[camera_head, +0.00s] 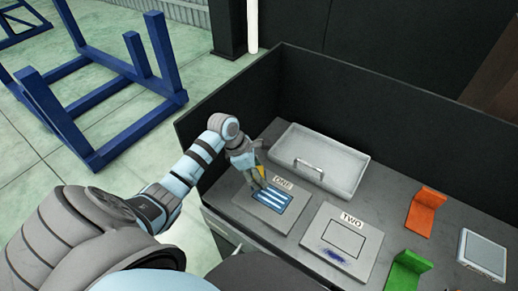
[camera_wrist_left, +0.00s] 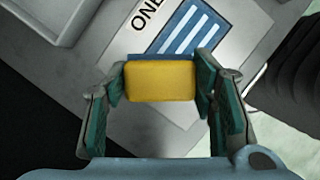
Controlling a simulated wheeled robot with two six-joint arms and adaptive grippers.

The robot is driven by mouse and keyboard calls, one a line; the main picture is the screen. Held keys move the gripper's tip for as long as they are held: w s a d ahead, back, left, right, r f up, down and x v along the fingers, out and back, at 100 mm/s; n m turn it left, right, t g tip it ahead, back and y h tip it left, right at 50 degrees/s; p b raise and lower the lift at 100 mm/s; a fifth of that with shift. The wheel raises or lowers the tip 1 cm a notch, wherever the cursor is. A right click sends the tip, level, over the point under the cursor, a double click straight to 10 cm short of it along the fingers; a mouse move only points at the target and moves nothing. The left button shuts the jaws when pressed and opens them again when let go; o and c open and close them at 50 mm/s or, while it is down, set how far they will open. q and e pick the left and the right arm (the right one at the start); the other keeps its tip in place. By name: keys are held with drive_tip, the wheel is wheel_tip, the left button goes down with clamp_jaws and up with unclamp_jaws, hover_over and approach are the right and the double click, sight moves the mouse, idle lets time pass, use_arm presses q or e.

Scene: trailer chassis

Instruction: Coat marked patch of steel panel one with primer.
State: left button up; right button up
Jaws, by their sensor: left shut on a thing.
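Steel panel one (camera_head: 285,222) lies flat on the grey bench, with a "ONE" label at its far edge. Its marked patch (camera_head: 272,202) is blue with pale stripes; it also shows at the top of the left wrist view (camera_wrist_left: 190,38). My left gripper (camera_head: 257,183) is over the panel's left part, beside the patch. In the left wrist view it is shut on a yellow block (camera_wrist_left: 160,82), with a finger on each side. A dark blue strip shows along the block's far edge. Whether the block touches the panel I cannot tell. My right gripper is not in view.
Panel two (camera_head: 368,224), with an outlined square and a dark blue smudge, lies to the right. A pale tray (camera_head: 347,180) with a handle stands behind. An orange bracket (camera_head: 425,212), a green bracket (camera_head: 408,270) and a grey box (camera_head: 484,252) are farther right. Dark walls (camera_head: 400,115) back the bench.

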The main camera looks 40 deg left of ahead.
use_arm(q)
drive_tip(key=shift+r+p, duration=1.5)
drive_tip(key=shift+r, duration=0.6)
